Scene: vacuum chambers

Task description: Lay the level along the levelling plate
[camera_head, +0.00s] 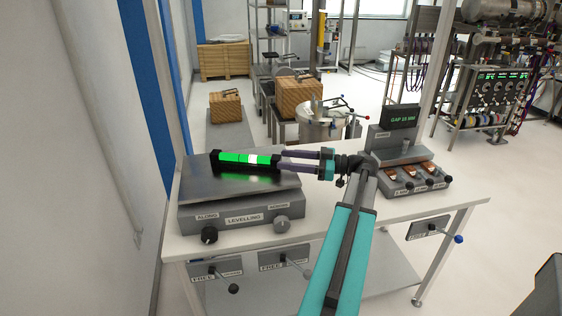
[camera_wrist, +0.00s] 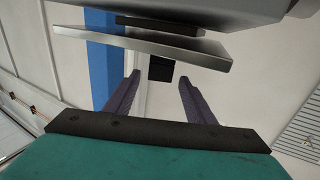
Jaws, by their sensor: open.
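The level (camera_head: 246,160), a black bar with a bright green display and a pale mark at its middle, lies lengthwise on the grey levelling plate (camera_head: 215,186), towards its back edge. Its green glow reflects in the plate. My gripper (camera_head: 283,161) is open at the right end of the level, its purple fingers pointing left. In the wrist view, the black end of the level (camera_wrist: 160,68) shows between and beyond my two spread fingertips (camera_wrist: 161,84), with gaps on both sides. There the levelling plate (camera_wrist: 110,58) looks tilted against its base.
The plate's base carries an ALONG knob (camera_head: 209,235) and an across knob (camera_head: 282,224). A gauge unit (camera_head: 400,117) reading "GAP 15 MM" stands at the bench's right, behind copper-coloured pieces (camera_head: 397,174). Lever handles (camera_head: 233,288) hang below the front edge.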

